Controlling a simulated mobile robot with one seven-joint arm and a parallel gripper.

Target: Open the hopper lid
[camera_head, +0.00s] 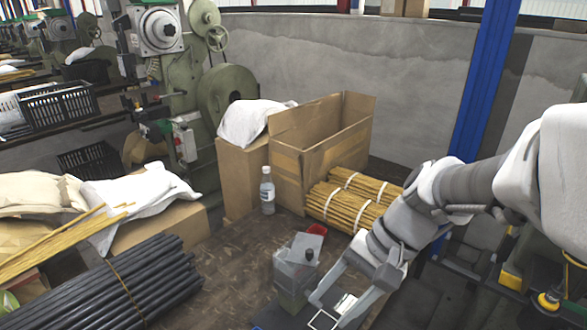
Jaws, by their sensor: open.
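A small grey-green box, which looks like the hopper (291,287), stands low at the centre of the picture. I cannot tell from this angle whether the lid is fully closed. My gripper (328,308) is open and empty, just right of the hopper and lower in the picture. Its two pale fingers point down and left. I cannot tell whether a finger touches the hopper.
A red tray or bowl (317,229) sits behind the hopper. Behind are a clear bottle (267,190), bundled yellow rods (349,198) and an open cardboard box (287,168). Dark rods (115,288) lie at left. Green presses (178,60) stand behind.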

